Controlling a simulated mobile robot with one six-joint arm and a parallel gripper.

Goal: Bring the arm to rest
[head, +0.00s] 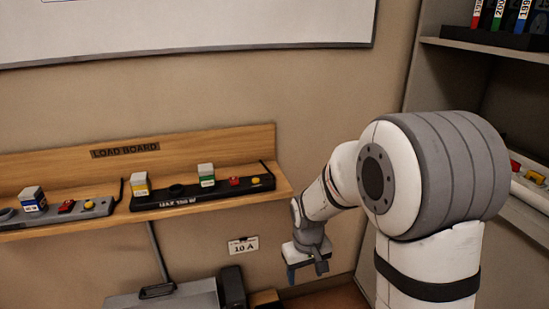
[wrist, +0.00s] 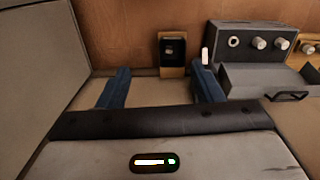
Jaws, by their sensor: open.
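My arm (head: 345,180) reaches forward and down on the right of the head view, bent at its joints. My gripper (head: 306,268) hangs below the shelf's right end, in front of the beige wall. In the wrist view my gripper (wrist: 160,92) shows two blue fingers set wide apart, with nothing between them. A dark device in a wooden holder (wrist: 172,55) stands beyond the fingers, apart from them. A white upright piece (wrist: 205,56) shows close to the right finger; I cannot tell whether they touch.
A grey box with knobs (wrist: 262,45) stands at the right in the wrist view.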

